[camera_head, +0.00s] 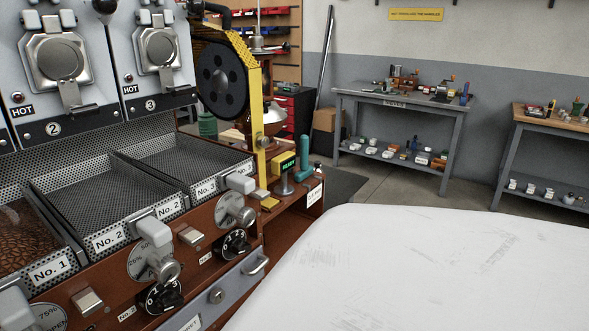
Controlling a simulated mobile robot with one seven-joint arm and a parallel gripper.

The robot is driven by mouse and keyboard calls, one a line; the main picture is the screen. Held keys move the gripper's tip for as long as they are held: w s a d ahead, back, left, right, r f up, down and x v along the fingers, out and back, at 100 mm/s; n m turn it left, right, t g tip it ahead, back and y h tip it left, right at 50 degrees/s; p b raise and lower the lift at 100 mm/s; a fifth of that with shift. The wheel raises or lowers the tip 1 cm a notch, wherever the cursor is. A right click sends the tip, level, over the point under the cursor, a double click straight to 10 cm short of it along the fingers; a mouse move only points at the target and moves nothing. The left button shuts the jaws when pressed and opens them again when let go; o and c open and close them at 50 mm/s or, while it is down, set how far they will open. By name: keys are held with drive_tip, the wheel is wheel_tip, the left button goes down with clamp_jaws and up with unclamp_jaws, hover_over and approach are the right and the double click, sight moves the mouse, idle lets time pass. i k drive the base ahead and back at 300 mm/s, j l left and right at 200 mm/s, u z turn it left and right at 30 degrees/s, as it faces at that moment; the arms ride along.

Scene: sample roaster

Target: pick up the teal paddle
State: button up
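A teal upright piece (304,158), which looks like the teal paddle, stands at the right end of the brown roaster bench (287,213). My gripper is not in view, and nothing is seen touching the teal piece.
A yellow guard post (259,120) and a small green-and-yellow READY sign (284,164) stand just left of the teal piece. Mesh trays (108,198) and knobs (236,243) line the bench. A grey worktable (440,140) stands farther back. Dark floor matting (345,186) shows beyond the bench end.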

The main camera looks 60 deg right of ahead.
sight(306, 171)
drive_tip(key=z, duration=1.95)
drive_tip(key=u, duration=1.55)
drive_tip(key=z, duration=1.55)
drive_tip(key=i+l+u, duration=0.2)
drive_tip(key=l, duration=0.25)
